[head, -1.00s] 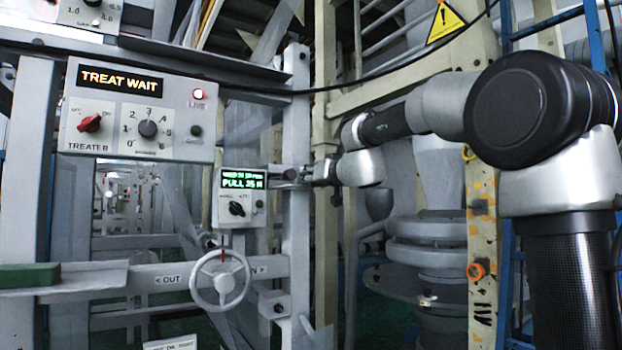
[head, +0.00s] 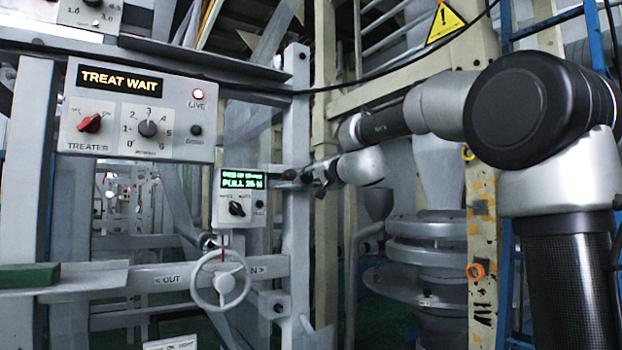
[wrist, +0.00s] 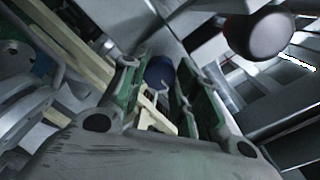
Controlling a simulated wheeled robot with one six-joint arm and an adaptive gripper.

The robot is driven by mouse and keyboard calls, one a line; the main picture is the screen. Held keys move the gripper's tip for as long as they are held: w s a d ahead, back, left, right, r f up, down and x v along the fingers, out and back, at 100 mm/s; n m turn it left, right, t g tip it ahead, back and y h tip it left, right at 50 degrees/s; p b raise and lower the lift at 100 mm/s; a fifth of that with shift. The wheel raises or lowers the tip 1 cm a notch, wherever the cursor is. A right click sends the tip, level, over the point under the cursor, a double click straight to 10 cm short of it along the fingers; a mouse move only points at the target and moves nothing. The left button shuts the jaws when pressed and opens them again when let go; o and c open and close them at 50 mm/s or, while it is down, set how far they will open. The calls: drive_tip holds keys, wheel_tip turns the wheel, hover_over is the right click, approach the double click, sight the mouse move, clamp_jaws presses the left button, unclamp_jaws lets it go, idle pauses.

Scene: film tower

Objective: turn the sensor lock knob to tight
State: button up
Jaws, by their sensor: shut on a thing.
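The sensor lock knob (head: 289,174) is a small dark knob on the side of the grey upright post, right of the green display box. My gripper (head: 307,176) reaches it from the right, with its fingers at the knob. In the wrist view my gripper (wrist: 159,70) has its green-padded fingers on either side of a dark blue round end, which I take to be the knob (wrist: 160,73). The gripper is shut on it. The fingers partly hide the knob, and no tight or loose marking is readable.
A cream column (head: 326,120) stands close behind my gripper. A dark rounded object (wrist: 258,36) is near in the wrist view.

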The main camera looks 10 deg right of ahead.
drive_tip(key=m, duration=0.4)
drive_tip(key=shift+m, duration=2.1)
drive_tip(key=o, duration=1)
drive_tip(key=shift+d, duration=0.1)
drive_tip(key=shift+o, duration=0.2)
drive_tip(key=v, duration=1.2)
drive_tip(key=shift+d, duration=0.1)
